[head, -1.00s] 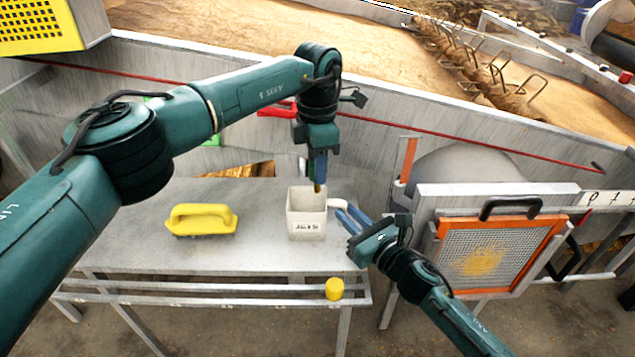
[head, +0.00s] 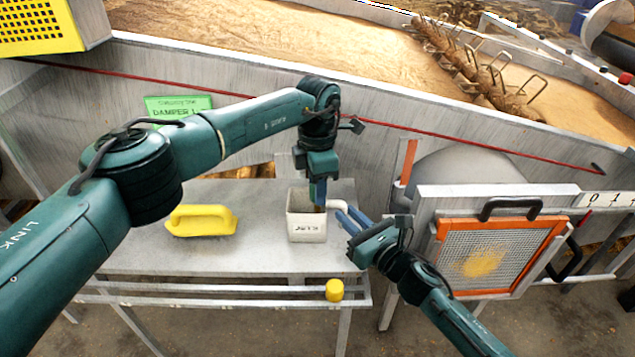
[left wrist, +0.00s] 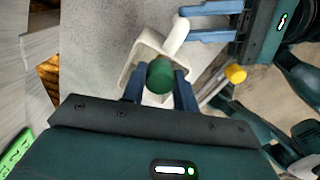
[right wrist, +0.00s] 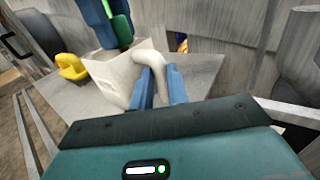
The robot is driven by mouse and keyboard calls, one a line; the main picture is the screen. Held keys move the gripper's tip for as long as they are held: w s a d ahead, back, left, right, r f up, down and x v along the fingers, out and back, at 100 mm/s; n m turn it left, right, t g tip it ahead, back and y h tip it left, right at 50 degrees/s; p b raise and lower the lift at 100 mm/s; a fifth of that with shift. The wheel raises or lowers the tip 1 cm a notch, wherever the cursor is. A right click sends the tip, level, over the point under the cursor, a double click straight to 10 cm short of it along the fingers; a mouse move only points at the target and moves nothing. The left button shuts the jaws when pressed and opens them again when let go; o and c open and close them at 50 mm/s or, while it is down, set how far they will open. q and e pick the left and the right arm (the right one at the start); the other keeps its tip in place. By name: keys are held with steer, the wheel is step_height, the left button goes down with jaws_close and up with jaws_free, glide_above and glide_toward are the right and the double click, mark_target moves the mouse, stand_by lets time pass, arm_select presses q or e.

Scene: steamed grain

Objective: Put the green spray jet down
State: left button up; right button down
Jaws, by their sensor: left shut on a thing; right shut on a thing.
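The green spray jet (left wrist: 160,76) is between the fingers of my left gripper, which is shut on it. It also shows in the right wrist view (right wrist: 122,30), upright above a white square container. My left gripper (head: 318,192) points straight down over that container (head: 306,228), its fingertips at the container's opening. My right gripper (head: 347,219) is shut on the container's white side handle (right wrist: 150,72). The container stands on the grey table. The lower end of the jet is hidden by the container's wall and my fingers.
A yellow brush-like block with a handle (head: 201,220) lies on the table (head: 150,256) to the left. A yellow cap (head: 334,290) is on the front rail. An orange-framed mesh screen (head: 498,258) stands at the right. A grey wall rises behind the table.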

arm_select(q)
steer(key=o, duration=1)
steer(key=shift+c, duration=0.2)
step_height(320, 180, up, 13)
steer(key=shift+r, duration=0.1)
arm_select(e)
steer(key=c, duration=1.3)
jaws_free()
